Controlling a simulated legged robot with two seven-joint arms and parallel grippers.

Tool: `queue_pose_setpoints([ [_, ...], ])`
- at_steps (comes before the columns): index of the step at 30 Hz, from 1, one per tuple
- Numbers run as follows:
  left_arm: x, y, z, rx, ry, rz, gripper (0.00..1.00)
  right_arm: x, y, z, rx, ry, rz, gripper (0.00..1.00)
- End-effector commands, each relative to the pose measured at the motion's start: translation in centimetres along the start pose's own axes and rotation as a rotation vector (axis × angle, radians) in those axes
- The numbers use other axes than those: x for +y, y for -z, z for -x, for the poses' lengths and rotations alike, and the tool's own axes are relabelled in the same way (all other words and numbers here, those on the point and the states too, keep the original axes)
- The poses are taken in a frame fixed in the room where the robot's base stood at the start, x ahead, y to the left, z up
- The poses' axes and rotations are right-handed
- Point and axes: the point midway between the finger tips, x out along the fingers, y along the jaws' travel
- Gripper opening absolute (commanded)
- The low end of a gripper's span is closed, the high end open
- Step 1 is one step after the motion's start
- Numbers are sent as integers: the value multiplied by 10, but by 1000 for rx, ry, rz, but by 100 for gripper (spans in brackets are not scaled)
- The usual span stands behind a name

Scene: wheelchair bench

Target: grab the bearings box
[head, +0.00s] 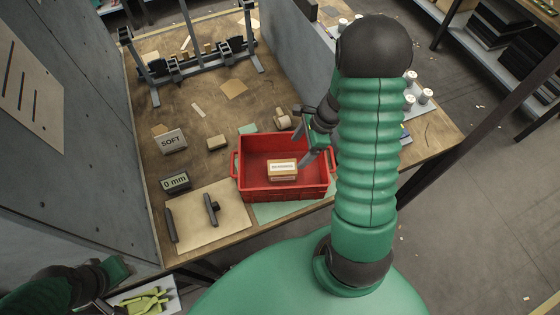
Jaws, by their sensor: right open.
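The bearings box (283,170), a small tan box with a white label, lies inside a red crate (256,193) on the wooden bench. My right gripper (309,155) is open at the right side of the crate, a little to the right of the box and apart from it. My right arm covers the area behind and to the right of the crate. My left arm shows at the bottom left corner, with its gripper (102,304) partly cut off near a white tray; its jaws are not clear.
Blocks marked SOFT (171,141) and 0 mm (176,181) stand left of the crate. A tan board (228,221) with dark tools lies in front of them. A metal frame (190,66) stands at the back. Grey walls bound the bench's left and back right.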

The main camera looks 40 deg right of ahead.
Motion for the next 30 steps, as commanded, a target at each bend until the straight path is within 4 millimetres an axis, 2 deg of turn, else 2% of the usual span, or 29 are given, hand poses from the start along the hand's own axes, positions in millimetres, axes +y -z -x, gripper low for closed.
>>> queue_pose_setpoints([
  [2, 0, 0, 2, -1, 0, 0, 36, -4, 8, -5, -19, 12, -93, 80],
  [5, 0, 0, 0, -1, 0, 1, 36, -3, 7, -26, -21, 13, -107, 80],
  [12, 0, -1, -1, -1, 0, 1, 36, -9, 10, -90, -24, 9, -104, 80],
  [15, 0, 0, 0, -1, 0, 1, 36, -13, 11, -110, -26, 9, -103, 80],
  [20, 0, 0, 2, -1, 0, 1, 36, -13, 12, -125, -27, 8, -101, 80],
  [27, 0, 2, 10, 0, 0, 0, 36, -11, 9, -165, -24, 10, -98, 80],
  [30, 0, 2, 10, 0, 0, 0, 36, -11, 7, -170, -21, 12, -98, 80],
])
